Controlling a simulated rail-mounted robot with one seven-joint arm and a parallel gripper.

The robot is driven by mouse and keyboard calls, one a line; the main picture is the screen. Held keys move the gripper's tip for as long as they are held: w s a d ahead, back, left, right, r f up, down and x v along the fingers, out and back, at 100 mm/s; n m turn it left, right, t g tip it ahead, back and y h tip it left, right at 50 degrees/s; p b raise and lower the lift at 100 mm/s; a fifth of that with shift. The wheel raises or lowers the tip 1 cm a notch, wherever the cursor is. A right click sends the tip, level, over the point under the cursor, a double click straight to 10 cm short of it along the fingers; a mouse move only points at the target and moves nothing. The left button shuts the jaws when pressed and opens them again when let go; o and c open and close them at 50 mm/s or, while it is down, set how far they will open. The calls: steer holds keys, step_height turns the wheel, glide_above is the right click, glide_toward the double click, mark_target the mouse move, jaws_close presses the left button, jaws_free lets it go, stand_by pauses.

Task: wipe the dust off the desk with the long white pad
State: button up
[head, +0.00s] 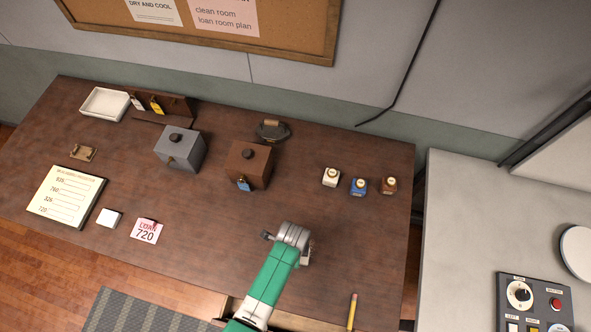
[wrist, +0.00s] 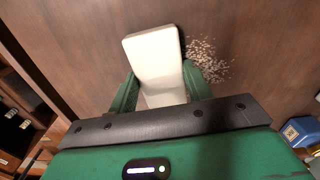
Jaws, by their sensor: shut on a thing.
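The long white pad (wrist: 154,58) is between the two green fingers of my gripper (wrist: 161,84) in the wrist view. My gripper is shut on it, and its far end sticks out beyond the fingertips. A patch of pale, speckled dust (wrist: 208,62) lies on the brown desk (wrist: 75,35) just right of the pad. In the head view my arm reaches over the front right part of the desk (head: 210,240). I cannot tell whether the pad touches the desk.
A grey box (head: 180,150), a brown box (head: 247,166) and a dark stamp-like object (head: 271,131) stand farther back. Several small bottles (head: 359,187) stand right. A pencil (head: 352,311) lies near the front edge. A pink card (head: 146,231), white block (head: 109,218) and notepad (head: 66,195) lie left.

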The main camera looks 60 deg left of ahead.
steer(key=shift+s+d+r+p, duration=0.1)
steer(key=shift+s+d+p, duration=1)
steer(key=shift+s+d, duration=0.3)
step_height(320, 180, up, 5)
steer(key=p, duration=0.3)
steer(key=shift+s+r, duration=0.1)
steer(key=shift+r, duration=1.45)
